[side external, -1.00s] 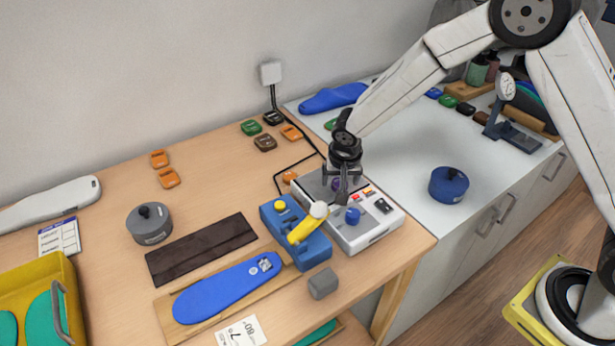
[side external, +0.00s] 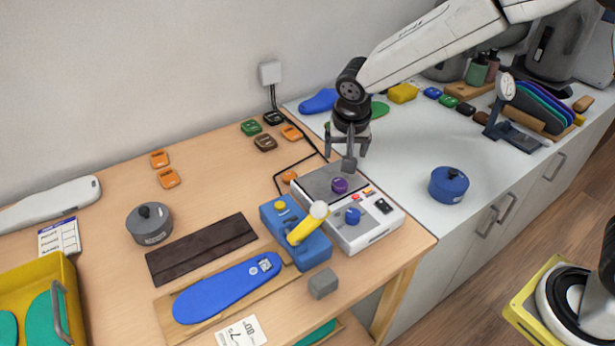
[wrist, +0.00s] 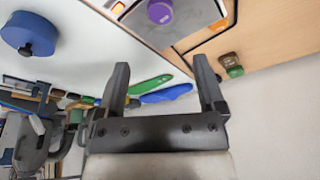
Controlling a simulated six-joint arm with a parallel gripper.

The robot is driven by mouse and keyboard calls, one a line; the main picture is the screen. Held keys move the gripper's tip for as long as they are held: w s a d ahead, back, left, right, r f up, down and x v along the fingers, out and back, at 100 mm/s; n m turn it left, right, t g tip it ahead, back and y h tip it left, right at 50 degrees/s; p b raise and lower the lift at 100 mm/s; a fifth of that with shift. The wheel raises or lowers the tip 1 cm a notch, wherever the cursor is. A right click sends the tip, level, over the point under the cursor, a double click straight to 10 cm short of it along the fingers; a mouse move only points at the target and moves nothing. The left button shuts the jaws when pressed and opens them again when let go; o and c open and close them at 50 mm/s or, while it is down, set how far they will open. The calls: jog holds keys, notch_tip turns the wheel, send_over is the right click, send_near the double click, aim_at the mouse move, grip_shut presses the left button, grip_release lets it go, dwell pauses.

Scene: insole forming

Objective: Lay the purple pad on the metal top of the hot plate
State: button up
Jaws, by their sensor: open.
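The purple pad (side external: 340,186) is a small round piece resting on the grey metal top (side external: 316,183) of the hot plate (side external: 386,228), toward the top's right side. The pad also shows at the top edge of the wrist view (wrist: 160,12). My gripper (side external: 348,160) is open and empty, above the far side of the hot plate and apart from the pad. In the wrist view its two fingers (wrist: 161,68) stand wide apart with nothing between them.
A blue unit with a yellow handle (side external: 304,228) stands left of the hot plate. A blue lidded pot (side external: 448,184) is to the right on the white counter. A grey block (side external: 323,284) lies in front. A black cable runs behind the plate.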

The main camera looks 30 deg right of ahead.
jog(key=shift+r, duration=0.15)
jog(key=shift+s, duration=0.1)
dwell(0.4)
jog(key=s+d+f+n, duration=0.1)
jog(key=s+d+n, duration=0.2)
jog(key=s, duration=0.5)
jog(key=s+d+f+n+y, duration=0.1)
jog(key=s+d+n, duration=0.2)
jog(key=s, duration=0.6)
jog(key=shift+s+d+f+y, duration=0.3)
jog(key=shift+d+f, duration=0.05)
jog(key=shift+d, duration=0.85)
